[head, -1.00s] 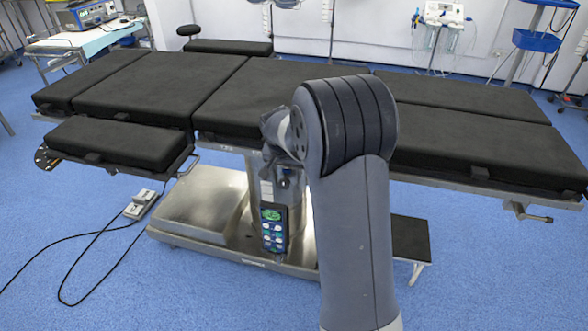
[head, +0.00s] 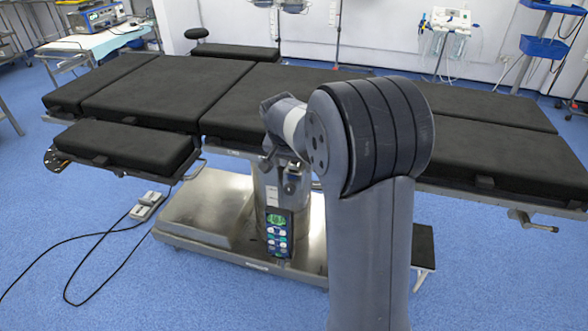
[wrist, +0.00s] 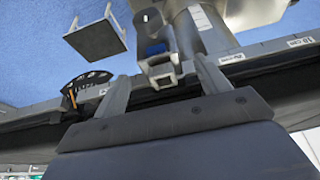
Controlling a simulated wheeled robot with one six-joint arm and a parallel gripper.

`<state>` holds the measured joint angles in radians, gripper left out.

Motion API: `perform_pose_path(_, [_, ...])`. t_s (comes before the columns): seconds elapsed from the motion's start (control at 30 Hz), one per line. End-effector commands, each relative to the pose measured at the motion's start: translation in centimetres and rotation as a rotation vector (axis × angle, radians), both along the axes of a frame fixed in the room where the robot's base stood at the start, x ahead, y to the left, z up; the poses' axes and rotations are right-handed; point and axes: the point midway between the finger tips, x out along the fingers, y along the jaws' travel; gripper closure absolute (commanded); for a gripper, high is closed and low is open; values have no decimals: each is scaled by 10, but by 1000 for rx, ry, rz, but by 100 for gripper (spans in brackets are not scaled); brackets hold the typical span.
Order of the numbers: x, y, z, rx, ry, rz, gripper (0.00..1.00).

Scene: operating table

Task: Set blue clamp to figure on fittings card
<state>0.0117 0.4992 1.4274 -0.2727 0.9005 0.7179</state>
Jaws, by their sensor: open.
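In the wrist view, a grey clamp-like fitting with a blue part (wrist: 156,47) sits at the table's side rail. I take it to be the blue clamp. My gripper (wrist: 160,67) is open, with one finger on each side of this fitting in the picture. Gaps show between fitting and fingers, and I cannot tell the depth between them. White rail labels (wrist: 297,43) stand to the right, one seeming to read 18 cm. In the head view my arm hides the gripper and clamp. I cannot make out a fittings card.
The black-padded operating table (head: 170,92) spans the head view. A hand control (head: 278,235) hangs at its column. A foot pedal (head: 147,207) and cables lie on the blue floor at left. A black scale plate (wrist: 87,86) is near the left finger.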

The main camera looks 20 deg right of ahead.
Motion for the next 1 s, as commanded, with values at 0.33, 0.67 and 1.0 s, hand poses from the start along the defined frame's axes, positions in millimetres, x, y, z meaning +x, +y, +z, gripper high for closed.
perform_pose_path(0.33, [-12,9,37,0,-1,0,29])
perform_pose_path(0.67, [-13,9,38,0,0,0,29])
perform_pose_path(1.0, [-1,0,-1,0,4,-2,29])
